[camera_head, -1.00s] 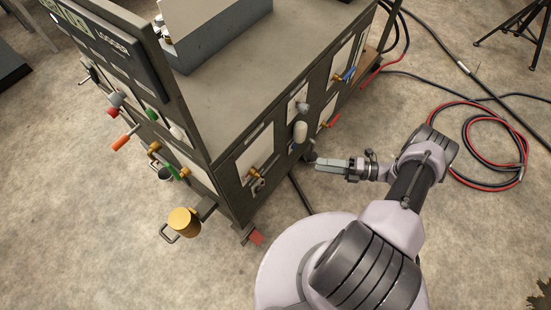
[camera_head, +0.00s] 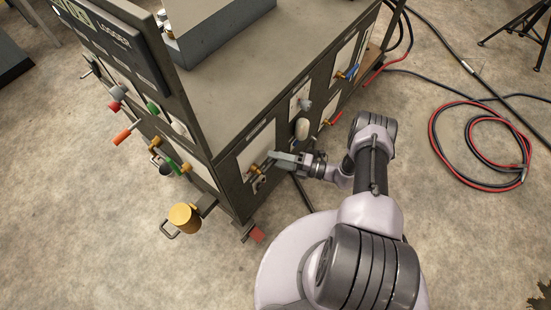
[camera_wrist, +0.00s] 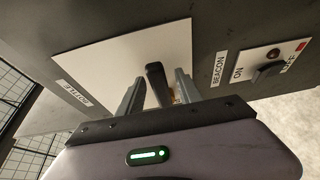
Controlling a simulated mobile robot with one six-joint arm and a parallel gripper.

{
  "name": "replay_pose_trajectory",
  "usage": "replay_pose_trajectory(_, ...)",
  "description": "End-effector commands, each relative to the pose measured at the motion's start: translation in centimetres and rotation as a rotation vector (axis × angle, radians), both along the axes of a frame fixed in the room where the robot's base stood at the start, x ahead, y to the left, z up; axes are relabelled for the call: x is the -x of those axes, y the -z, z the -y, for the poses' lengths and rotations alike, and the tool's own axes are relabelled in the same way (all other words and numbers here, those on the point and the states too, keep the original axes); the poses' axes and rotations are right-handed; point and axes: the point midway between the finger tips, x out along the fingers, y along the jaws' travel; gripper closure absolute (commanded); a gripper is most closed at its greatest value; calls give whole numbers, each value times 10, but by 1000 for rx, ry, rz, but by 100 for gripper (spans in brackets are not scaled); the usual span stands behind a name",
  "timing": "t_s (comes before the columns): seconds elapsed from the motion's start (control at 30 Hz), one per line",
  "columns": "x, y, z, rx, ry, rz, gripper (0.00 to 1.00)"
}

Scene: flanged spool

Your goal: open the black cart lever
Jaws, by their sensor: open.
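The black lever (camera_wrist: 156,80) stands out from a white plate (camera_wrist: 125,57) on the cart's side in the wrist view. My gripper (camera_wrist: 160,88) is open, with one finger on each side of the lever. A gap shows on the left; on the right the finger is close, and I cannot tell whether it touches. A bit of brass shows behind the lever. In the head view my gripper (camera_head: 272,160) is at the near right face of the cart (camera_head: 225,120), where it partly covers the lever's fitting.
A beacon switch (camera_wrist: 268,72) sits on a plate right of the lever. A white-knobbed handle (camera_head: 301,128) and a red-handled valve (camera_head: 334,118) are farther along this face. A yellow cylinder (camera_head: 184,216) juts from the cart's corner. Coiled hoses (camera_head: 490,145) lie on the floor at right.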

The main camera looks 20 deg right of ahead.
Motion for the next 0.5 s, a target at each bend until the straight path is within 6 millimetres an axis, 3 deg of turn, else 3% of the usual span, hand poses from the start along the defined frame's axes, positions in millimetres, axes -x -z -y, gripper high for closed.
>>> replay_pose_trajectory(0.23, -1, 0, -1, 0, 0, 0, 58)
replay_pose_trajectory(0.43, -1, 0, -1, 1, 0, 1, 96)
replay_pose_trajectory(0.5, -1, 0, -1, 1, 0, 1, 100)
